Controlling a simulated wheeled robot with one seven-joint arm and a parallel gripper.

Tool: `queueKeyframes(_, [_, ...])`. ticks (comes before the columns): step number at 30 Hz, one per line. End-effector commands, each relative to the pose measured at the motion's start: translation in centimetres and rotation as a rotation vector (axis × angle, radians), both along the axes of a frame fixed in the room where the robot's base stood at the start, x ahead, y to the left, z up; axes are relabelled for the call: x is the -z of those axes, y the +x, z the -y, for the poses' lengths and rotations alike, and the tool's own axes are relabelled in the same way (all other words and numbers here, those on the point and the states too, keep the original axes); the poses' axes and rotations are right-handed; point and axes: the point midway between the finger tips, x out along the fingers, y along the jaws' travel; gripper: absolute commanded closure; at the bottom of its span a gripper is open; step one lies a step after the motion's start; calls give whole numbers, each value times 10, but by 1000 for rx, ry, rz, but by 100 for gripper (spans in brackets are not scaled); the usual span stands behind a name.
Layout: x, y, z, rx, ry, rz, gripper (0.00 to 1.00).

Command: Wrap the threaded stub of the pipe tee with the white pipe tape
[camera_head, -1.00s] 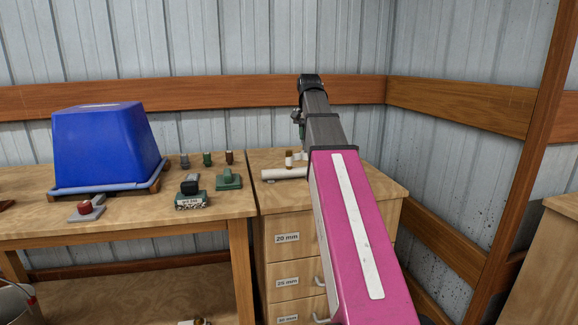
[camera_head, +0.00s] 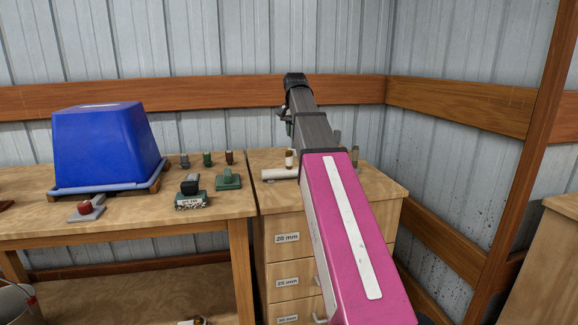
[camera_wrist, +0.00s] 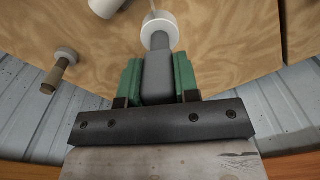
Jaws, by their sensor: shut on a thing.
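The pipe tee looks to be the white pipe (camera_head: 279,173) lying on the drawer cabinet, with a brownish upright stub (camera_head: 289,160) topped in white. My gripper (camera_wrist: 158,80) has green fingers and is shut on a grey holder (camera_wrist: 159,72). A white roll, seemingly the pipe tape (camera_wrist: 158,30), sits at the holder's far end. A white cylinder end (camera_wrist: 106,5) shows beyond, at the top of the wrist view. In the head view my gripper (camera_head: 289,128) is above the tee and partly hidden by my arm. I cannot tell whether tape touches the stub.
A blue bin (camera_head: 105,145) stands on the left bench (camera_head: 130,225). Green blocks (camera_head: 229,180) and small posts (camera_head: 207,159) stand right of it. An upright peg (camera_head: 354,155) stands on the cabinet (camera_head: 385,190), right of my arm. Wall boards (camera_head: 200,92) run behind.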

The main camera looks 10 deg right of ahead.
Motion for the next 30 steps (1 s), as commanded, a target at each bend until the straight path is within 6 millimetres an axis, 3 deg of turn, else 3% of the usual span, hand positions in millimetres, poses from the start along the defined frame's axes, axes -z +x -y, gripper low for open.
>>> queueKeyframes(7, [0,2,-6,-1,0,0,100])
queueKeyframes(18, [-1,9,-37,-1,0,0,100])
queueKeyframes(30, [-1,8,-42,-1,0,0,100])
